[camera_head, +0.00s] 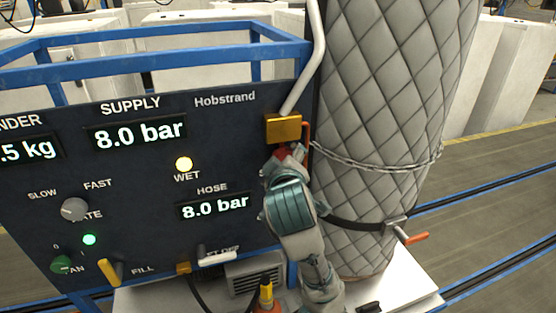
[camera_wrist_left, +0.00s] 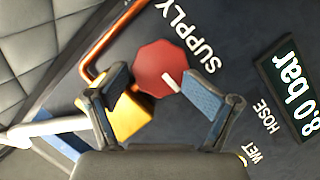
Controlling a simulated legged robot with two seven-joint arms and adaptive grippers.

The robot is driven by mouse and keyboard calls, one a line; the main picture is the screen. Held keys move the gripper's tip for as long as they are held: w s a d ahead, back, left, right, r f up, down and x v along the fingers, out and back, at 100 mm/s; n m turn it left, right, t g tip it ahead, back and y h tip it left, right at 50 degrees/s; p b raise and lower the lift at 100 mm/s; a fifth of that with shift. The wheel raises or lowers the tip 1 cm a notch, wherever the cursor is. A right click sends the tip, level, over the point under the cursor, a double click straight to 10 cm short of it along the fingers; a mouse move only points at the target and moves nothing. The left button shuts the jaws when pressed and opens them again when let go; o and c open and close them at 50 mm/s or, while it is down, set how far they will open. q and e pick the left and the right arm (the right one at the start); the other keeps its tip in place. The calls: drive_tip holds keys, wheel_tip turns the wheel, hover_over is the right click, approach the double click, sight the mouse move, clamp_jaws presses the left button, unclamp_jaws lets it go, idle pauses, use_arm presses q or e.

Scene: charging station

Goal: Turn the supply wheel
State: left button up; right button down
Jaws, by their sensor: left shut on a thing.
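The supply wheel (camera_wrist_left: 160,68) is a red, many-sided knob with a white mark, beside the SUPPLY lettering on the dark panel in the left wrist view. A bit of its red shows in the head view (camera_head: 283,152), mostly hidden by my gripper. My left gripper (camera_wrist_left: 158,82) has a finger on each side of the wheel and is shut on it. In the head view the gripper (camera_head: 286,157) is just below a brass block (camera_head: 283,128). The supply display (camera_head: 136,134) reads 8.0 bar. My right gripper is not in view.
The hose display (camera_head: 213,206) reads 8.0 bar, and the WET lamp (camera_head: 184,163) glows. An orange pipe (camera_wrist_left: 108,42) runs close to the wheel. A quilted grey tank (camera_head: 385,120) with a chain (camera_head: 370,164) stands right of the panel. A blue frame (camera_head: 150,62) rises behind it.

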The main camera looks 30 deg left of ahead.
use_arm(q)
drive_tip(key=shift+s+a+v, duration=0.1)
drive_tip(key=shift+a+v, duration=0.05)
drive_tip(key=shift+v, duration=0.75)
drive_tip(key=shift+s+a+v, duration=0.1)
drive_tip(key=shift+a+v, duration=0.05)
drive_tip(key=shift+v, duration=0.75)
drive_tip(key=shift+s+a+v, duration=0.1)
drive_tip(key=shift+v, duration=0.8)
drive_tip(key=shift+f, duration=0.15)
drive_tip(key=shift+d, duration=0.6)
drive_tip(key=shift+a, duration=0.1)
drive_tip(key=shift+a, duration=0.3)
